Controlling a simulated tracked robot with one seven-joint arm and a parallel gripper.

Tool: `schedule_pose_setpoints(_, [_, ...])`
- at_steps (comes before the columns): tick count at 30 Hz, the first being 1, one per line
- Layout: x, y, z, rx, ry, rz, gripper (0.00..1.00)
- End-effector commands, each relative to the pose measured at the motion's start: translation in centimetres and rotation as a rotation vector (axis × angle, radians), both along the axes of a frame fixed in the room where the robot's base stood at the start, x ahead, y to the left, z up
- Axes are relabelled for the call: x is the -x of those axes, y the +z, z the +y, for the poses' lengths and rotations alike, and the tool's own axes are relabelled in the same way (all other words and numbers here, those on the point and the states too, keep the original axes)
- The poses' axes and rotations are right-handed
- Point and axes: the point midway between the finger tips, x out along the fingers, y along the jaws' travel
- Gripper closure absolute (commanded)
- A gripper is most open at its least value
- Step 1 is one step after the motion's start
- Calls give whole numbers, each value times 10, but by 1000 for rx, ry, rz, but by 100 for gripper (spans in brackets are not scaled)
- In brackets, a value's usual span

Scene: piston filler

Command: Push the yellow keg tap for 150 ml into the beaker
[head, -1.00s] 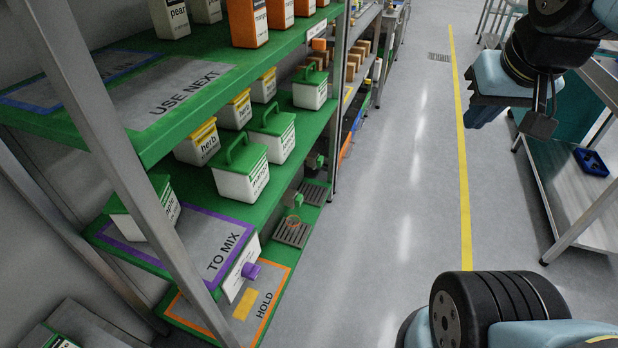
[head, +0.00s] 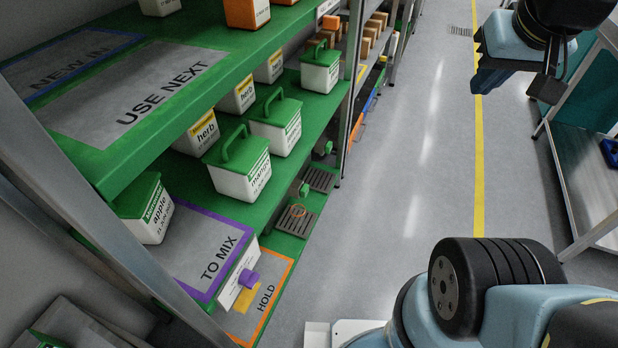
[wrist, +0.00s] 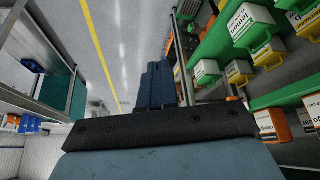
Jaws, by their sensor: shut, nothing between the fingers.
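My gripper (wrist: 157,84) shows in the wrist view with its blue fingers together and nothing between them. It hangs over the floor aisle, apart from the shelves. I cannot make out a yellow keg tap or a beaker in either view. In the head view, small green tap-like fittings (head: 304,190) stand by slotted drip grates (head: 295,221) low on the green shelf rack. A purple knob (head: 252,278) sticks out beside the TO MIX area.
Green shelves (head: 150,110) on the left hold labelled boxes, including a green-lidded apple box (head: 147,208) and a mango box (head: 240,165). A HOLD area (head: 265,300) lies low in front. A metal bench (head: 580,160) stands right. The floor aisle (head: 410,150) between is clear.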

Motion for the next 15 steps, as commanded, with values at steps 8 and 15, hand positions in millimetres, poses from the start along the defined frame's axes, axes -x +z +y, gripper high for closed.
schedule_pose_setpoints(8, [-51,-7,2,48,32,-5,100])
schedule_pose_setpoints(15, [-123,-26,1,109,95,-25,100])
